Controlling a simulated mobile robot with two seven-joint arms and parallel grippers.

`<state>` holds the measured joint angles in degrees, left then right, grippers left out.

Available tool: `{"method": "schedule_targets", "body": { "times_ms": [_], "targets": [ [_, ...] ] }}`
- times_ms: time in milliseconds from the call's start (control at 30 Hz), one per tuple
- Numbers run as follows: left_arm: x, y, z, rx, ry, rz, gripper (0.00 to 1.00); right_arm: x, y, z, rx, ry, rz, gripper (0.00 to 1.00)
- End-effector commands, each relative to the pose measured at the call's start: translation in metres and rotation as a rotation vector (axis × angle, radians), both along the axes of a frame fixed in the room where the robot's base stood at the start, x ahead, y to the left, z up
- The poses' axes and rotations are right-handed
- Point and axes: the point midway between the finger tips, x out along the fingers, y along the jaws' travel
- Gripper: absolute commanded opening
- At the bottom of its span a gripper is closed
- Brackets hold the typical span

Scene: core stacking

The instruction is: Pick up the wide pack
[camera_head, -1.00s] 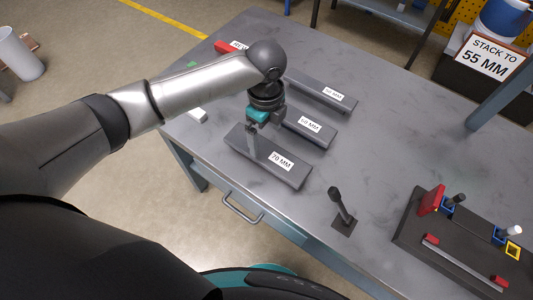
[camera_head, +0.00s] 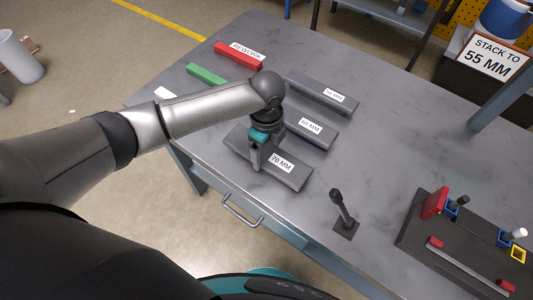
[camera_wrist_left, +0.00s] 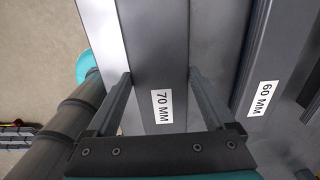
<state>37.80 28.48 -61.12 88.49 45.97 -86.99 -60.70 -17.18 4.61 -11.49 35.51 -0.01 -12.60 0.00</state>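The wide pack is a dark grey bar labelled 70 MM (camera_head: 294,176), lying flat near the front edge of the table. It also shows in the left wrist view (camera_wrist_left: 160,50), running between my fingers. My left gripper (camera_head: 256,160) is over the left half of this pack, pointing down. In the left wrist view its two fingers (camera_wrist_left: 160,75) are spread, one on each side of the pack, with tips close to its long edges. I cannot tell if they touch it. My right gripper is not in view.
The 60 MM pack (camera_head: 322,133) lies just behind, with another grey pack (camera_head: 315,89) farther back. A red bar (camera_head: 237,55) and a green bar (camera_head: 206,75) lie at the left. A short upright post (camera_head: 342,210) and a dark fixture board (camera_head: 423,238) stand at right.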

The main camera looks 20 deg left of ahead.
Motion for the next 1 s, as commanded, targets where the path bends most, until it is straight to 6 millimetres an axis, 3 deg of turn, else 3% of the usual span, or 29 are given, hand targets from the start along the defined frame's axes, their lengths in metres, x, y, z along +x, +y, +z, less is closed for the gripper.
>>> {"method": "schedule_targets", "body": {
  "times_ms": [67,700,1000],
  "targets": [
    [0.0000,0.0001,0.0002,0.000,0.000,0.000,0.73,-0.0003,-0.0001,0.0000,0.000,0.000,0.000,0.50],
    [0.0001,0.0004,0.0006,0.000,0.000,0.000,0.01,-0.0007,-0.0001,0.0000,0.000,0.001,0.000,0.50],
    [0.0015,-0.0001,0.0020,-0.001,-0.004,0.000,0.00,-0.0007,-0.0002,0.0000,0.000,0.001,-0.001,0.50]
  ]
}}
